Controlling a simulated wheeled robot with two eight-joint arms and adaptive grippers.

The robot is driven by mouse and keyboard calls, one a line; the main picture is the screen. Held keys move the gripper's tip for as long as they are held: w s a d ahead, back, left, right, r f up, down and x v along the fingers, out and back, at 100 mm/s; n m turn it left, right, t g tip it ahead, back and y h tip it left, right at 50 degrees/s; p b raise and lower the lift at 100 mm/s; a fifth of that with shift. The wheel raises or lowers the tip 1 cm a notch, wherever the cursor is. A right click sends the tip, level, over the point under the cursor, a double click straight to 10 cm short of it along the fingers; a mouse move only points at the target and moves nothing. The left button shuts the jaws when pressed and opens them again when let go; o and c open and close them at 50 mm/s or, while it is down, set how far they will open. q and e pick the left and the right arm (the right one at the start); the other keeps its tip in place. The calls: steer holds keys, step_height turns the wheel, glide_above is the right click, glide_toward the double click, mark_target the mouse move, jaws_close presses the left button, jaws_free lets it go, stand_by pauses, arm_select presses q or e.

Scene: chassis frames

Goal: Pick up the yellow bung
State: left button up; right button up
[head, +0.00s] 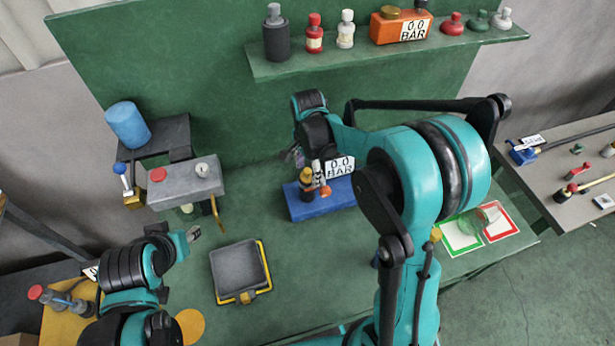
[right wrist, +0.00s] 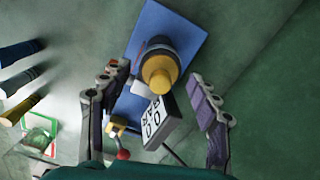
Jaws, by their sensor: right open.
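The yellow bung (right wrist: 157,77) sits on top of a dark cylindrical body on a blue block (right wrist: 150,30). In the head view the bung (head: 306,175) shows small, with the blue block (head: 300,207) under it. My right gripper (right wrist: 160,98) is open, with one finger on each side of the bung in the right wrist view; neither finger visibly touches it. The right arm partly hides this spot in the head view. My left gripper (head: 190,236) is at the lower left, well away from the bung; its finger gap is unclear.
A 0.0 BAR display (head: 340,166) stands right beside the bung, inside the finger span. A red-knobbed lever (right wrist: 122,154) is near. A grey tray (head: 237,268) lies front left. A grey button box (head: 185,183) stands left. A shelf (head: 390,52) with bottles is behind.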

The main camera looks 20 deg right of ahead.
steer(key=c, duration=1.2)
steer(key=shift+s, duration=0.1)
steer(key=shift+c, duration=0.2)
steer(key=shift+r, duration=0.1)
